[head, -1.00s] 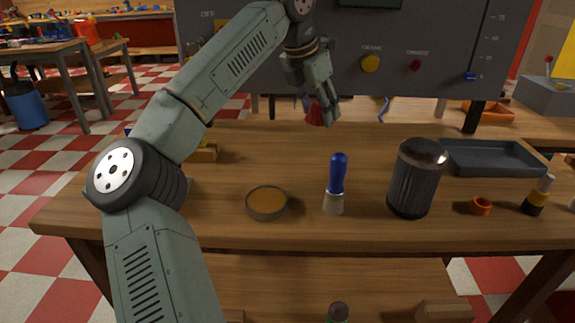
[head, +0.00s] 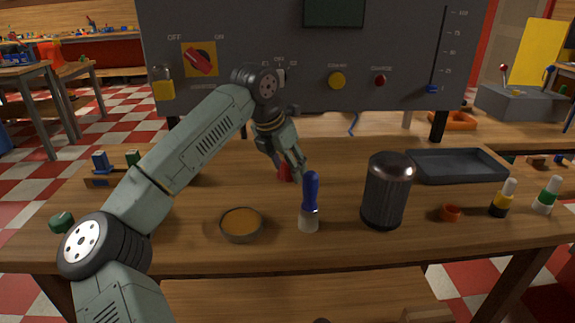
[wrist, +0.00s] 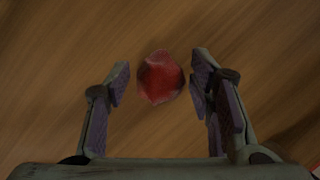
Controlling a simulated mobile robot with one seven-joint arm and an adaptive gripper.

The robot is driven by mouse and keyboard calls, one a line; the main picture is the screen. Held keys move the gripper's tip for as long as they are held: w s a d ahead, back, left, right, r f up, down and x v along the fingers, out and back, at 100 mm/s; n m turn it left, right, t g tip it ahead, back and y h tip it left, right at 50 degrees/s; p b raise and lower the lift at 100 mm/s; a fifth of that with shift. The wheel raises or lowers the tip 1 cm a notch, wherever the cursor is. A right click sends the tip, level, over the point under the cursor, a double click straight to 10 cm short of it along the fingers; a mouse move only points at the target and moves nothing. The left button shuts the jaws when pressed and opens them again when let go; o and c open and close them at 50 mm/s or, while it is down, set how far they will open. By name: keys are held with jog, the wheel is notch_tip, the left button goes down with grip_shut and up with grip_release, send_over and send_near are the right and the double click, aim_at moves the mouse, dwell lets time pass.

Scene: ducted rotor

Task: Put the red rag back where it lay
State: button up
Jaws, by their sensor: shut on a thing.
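My gripper is shut on the rag. I cannot tell whether the rag touches the bench top.
A dark canister (head: 388,192) and a shallow round tin (head: 242,225) stand nearby. A grey tray (head: 462,180) lies at the right. The control panel (head: 300,85) rises behind.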

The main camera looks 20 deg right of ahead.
jog(key=shift+f, duration=0.2)
jog(key=o, duration=1.2)
jog(key=shift+r, duration=0.1)
jog(key=shift+r, duration=0.2)
jog(key=v, duration=1.2)
jog(key=shift+b, duration=0.4)
jog(key=shift+f, duration=0.1)
